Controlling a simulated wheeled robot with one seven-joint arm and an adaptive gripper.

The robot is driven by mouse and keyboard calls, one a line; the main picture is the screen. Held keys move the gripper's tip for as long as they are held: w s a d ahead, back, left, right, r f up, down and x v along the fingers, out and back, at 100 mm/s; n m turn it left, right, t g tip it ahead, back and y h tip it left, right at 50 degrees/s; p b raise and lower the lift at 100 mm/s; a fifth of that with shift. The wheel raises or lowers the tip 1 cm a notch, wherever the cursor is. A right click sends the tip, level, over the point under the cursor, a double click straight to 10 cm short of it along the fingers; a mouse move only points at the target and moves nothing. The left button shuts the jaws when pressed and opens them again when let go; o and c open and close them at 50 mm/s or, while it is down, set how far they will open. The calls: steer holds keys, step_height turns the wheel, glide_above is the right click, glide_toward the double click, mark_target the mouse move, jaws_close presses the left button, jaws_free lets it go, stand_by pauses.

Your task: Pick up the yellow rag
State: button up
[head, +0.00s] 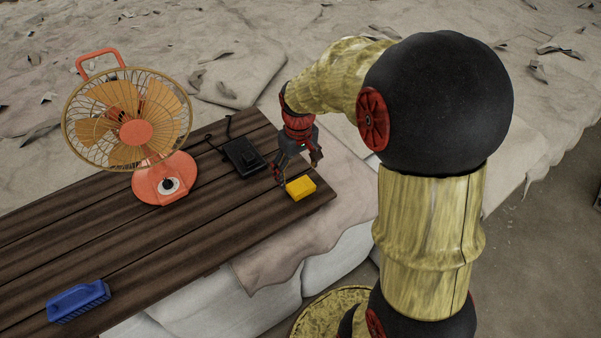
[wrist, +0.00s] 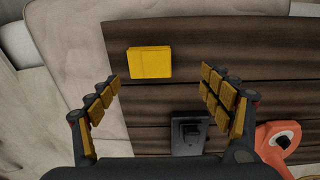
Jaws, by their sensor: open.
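The yellow rag (head: 300,187) is a small folded block lying on the wooden boards near their right end in the head view. In the wrist view the yellow rag (wrist: 150,62) lies ahead of the fingertips, nearer the left finger than the right. My gripper (head: 296,170) is open and empty, just above and behind the rag in the head view. The rag is apart from both fingers in that view.
A black switch box (head: 243,155) lies left of my gripper. An orange fan (head: 135,132) stands further left on the wooden boards (head: 190,235). A blue brush (head: 78,301) lies at the lower left. The boards' right edge is close to the rag.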

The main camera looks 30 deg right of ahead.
mark_target(301, 185)
steer(key=shift+o, duration=0.4)
steer(key=d+f+p, duration=0.1)
steer(key=w+d+f+p, duration=0.1)
steer(key=shift+w+d+g, duration=0.1)
steer(key=shift+d+g, duration=0.2)
steer(key=shift+g, duration=0.1)
step_height(301, 185, down, 3)
steer(key=shift+r, duration=0.15)
steer(key=shift+w+a+f+p, duration=0.15)
steer(key=shift+f+p, duration=0.15)
steer(key=shift+f, duration=1.1)
steer(key=shift+w+f+p, duration=0.15)
steer(key=shift+f+p, duration=0.15)
steer(key=shift+f, duration=1.05)
steer(key=c, duration=0.3)
steer(key=c, duration=0.7)
steer(key=shift+c, duration=0.9)
